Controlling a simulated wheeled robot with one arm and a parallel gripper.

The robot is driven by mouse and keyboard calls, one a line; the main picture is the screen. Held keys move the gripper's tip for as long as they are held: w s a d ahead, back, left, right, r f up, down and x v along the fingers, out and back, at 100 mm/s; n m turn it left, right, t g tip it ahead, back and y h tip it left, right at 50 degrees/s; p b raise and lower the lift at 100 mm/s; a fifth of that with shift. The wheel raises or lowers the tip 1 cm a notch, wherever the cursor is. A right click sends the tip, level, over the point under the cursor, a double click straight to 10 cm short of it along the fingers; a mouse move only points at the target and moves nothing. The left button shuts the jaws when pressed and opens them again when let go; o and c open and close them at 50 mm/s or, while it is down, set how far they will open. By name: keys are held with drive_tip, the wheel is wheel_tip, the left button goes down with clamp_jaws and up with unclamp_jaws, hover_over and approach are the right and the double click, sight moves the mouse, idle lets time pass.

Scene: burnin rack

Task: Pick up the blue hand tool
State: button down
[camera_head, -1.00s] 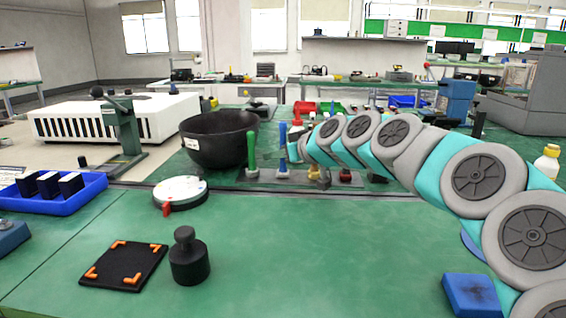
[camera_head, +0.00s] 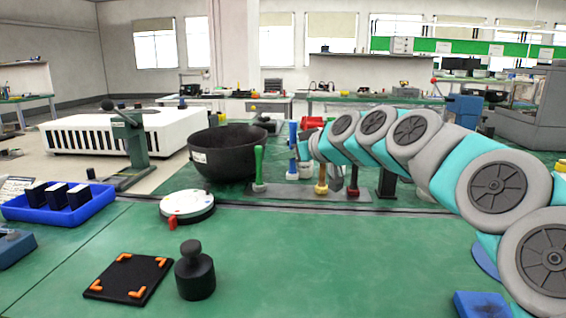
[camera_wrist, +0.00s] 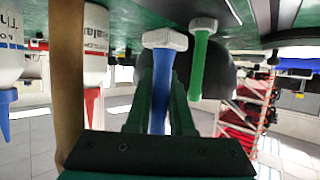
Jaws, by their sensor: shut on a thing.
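The blue hand tool (camera_head: 293,136) stands upright, handle up, over the dark rack strip (camera_head: 290,193) at the back of the green table. In the wrist view, which is upside down, the blue tool (camera_wrist: 161,85) runs between the dark green fingers of my gripper (camera_wrist: 161,100), which is shut on it. Its pale square foot (camera_wrist: 165,40) looks apart from the surface. In the head view my arm hides most of the gripper.
A green tool (camera_head: 259,165) stands close left of the blue one. An amber tool (camera_head: 321,178) and a dark red one (camera_head: 353,185) stand to the right. A black bowl (camera_head: 225,152) is at left. A black weight (camera_head: 195,272) is in front; the table's middle is clear.

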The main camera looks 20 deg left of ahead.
drive_tip(key=s+d+r+b, duration=0.1)
drive_tip(key=s+d+b, duration=0.1)
drive_tip(key=s+d, duration=0.8)
drive_tip(key=shift+d+r, duration=0.15)
drive_tip(key=shift+d, duration=0.5)
idle(0.4)
